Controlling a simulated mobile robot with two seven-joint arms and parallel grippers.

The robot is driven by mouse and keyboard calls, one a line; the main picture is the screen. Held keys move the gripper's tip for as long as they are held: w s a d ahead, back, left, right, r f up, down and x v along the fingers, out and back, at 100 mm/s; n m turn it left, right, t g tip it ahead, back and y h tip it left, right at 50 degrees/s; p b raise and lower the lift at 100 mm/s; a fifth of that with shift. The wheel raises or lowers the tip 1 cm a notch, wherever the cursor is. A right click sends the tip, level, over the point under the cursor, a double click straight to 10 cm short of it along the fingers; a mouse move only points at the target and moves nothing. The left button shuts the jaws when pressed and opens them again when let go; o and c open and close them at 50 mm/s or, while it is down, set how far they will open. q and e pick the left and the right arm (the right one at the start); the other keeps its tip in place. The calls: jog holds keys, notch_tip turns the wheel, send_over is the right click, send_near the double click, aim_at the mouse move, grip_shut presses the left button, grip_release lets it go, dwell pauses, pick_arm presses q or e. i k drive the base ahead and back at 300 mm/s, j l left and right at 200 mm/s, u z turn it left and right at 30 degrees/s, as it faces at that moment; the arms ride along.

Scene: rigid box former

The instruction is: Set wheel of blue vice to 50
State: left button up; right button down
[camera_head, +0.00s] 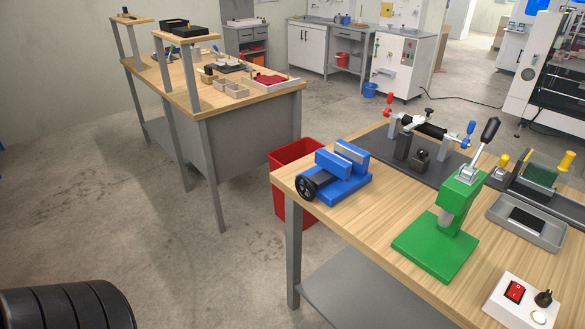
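The blue vice (343,178) sits on the left corner of the wooden workbench at the right. Its black spoked wheel (307,187) is on the vice's left end, facing left toward the table's edge. A gap shows between the vice's two jaw blocks. No number or scale on the wheel can be read from here. A dark ribbed arm part of mine seems to fill the bottom left corner. Neither of my grippers is in view.
A green press (440,235) with a black-knobbed lever stands right of the vice. A white switch box (521,303) is at the front right. A red bin (290,205) stands on the floor behind the bench corner. Another workbench (185,85) is at the back left.

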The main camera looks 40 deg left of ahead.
aim_at(309, 185)
jog(key=u, duration=1.2)
jog(key=k+j, duration=0.05)
